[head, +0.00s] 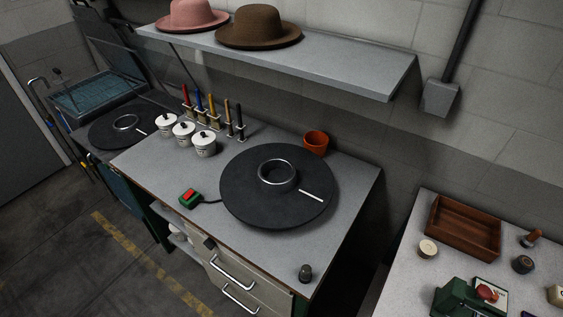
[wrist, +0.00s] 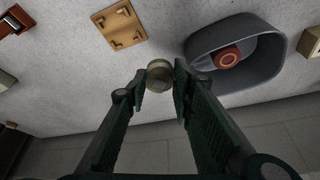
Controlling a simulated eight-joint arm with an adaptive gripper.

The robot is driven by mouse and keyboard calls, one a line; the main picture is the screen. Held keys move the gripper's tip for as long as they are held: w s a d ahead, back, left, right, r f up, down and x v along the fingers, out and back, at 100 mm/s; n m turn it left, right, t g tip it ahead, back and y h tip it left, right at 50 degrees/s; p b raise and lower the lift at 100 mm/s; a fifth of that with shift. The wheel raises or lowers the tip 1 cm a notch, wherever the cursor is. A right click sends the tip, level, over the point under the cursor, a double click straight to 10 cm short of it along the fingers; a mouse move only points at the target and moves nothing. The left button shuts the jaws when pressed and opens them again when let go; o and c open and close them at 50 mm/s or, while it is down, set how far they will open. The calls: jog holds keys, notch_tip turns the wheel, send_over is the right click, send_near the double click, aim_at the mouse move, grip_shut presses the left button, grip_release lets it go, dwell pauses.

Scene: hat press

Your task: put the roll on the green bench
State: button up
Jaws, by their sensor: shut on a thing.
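In the wrist view my gripper (wrist: 161,80) is shut on a small beige-grey round piece (wrist: 159,70), which looks like the roll. Its round end shows between the fingertips, and the fingers hide part of its sides. A pale surface lies beyond it; I cannot tell whether they touch. I cannot make out my gripper for sure in the head view. The bench with green side panels (head: 350,190) stands in the middle of the head view. Its grey top carries a black disc (head: 240,195) with a metal ring (head: 277,175).
A wooden tray (head: 463,228) is on the right table. The wrist view shows a grey oval dish (wrist: 207,60).

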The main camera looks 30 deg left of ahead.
jog(key=w+a+r+n+p, duration=0.2)
jog(key=w+a, duration=1.2)
jog(key=a, duration=0.5)
jog(key=n+g+y+b, duration=0.15)
jog(key=n+y, duration=0.45)
jog(key=n, duration=1)
send_over(358, 169)
jog(key=s+d, duration=0.1)
jog(key=d, duration=0.1)
jog(key=shift+a+r+g, duration=0.15)
jog(key=shift+g, duration=0.3)
jog(key=shift+f, duration=3.15)
jog(key=shift+f, duration=0.1)
jog(key=shift+f, duration=1.75)
